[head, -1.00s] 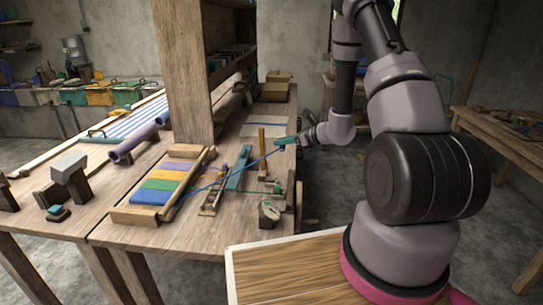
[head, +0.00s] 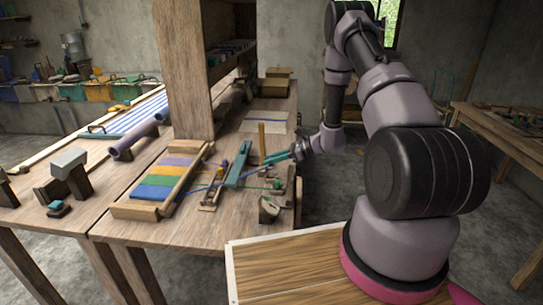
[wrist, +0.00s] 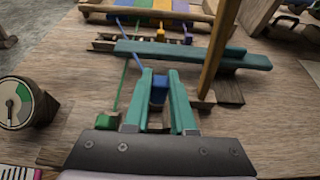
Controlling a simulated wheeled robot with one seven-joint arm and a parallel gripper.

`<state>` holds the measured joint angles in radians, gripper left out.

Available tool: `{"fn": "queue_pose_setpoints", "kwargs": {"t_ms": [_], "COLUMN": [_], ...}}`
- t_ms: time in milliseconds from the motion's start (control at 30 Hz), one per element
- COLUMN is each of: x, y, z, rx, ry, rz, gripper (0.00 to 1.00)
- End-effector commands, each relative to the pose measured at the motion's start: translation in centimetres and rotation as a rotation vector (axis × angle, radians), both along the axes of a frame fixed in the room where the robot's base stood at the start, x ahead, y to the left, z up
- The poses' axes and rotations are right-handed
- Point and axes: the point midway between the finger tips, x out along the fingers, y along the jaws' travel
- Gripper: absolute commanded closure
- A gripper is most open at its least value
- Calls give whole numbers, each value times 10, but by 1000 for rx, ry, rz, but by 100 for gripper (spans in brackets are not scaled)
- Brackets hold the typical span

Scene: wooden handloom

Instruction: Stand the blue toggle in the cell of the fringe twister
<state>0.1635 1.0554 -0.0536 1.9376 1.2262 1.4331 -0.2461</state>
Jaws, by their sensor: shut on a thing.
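My gripper (wrist: 161,82) has teal fingers and is shut on the blue toggle (wrist: 159,88), whose upper part shows between the fingertips. A blue cord runs from the toggle toward the striped weave (head: 166,178). In the head view my gripper (head: 284,157) is low over the table, right of the teal bar (head: 237,165). What looks like the fringe twister, a low wooden rack (wrist: 110,45), lies beyond the teal bar in the wrist view, with small pieces in it. The bar hides part of it, and I cannot make out which cell is empty. The toggle is apart from it.
A green toggle (wrist: 105,121) on a green cord lies left of my gripper. A round dial gauge (wrist: 16,102) stands farther left. An upright wooden post (wrist: 217,45) rises close on the right. A thick loom post (head: 188,70) stands behind the weave.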

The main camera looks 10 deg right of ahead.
Motion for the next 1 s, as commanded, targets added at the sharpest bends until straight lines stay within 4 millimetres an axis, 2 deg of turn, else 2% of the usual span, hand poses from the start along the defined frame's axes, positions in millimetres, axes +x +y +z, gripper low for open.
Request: {"fn": "queue_pose_setpoints", "kwargs": {"t_ms": [500,1000], "x": [0,0], "y": [0,0], "z": [-35,-44], "rx": [1,0], "ry": [0,0], "rz": [-1,-1], "gripper": [100,100]}}
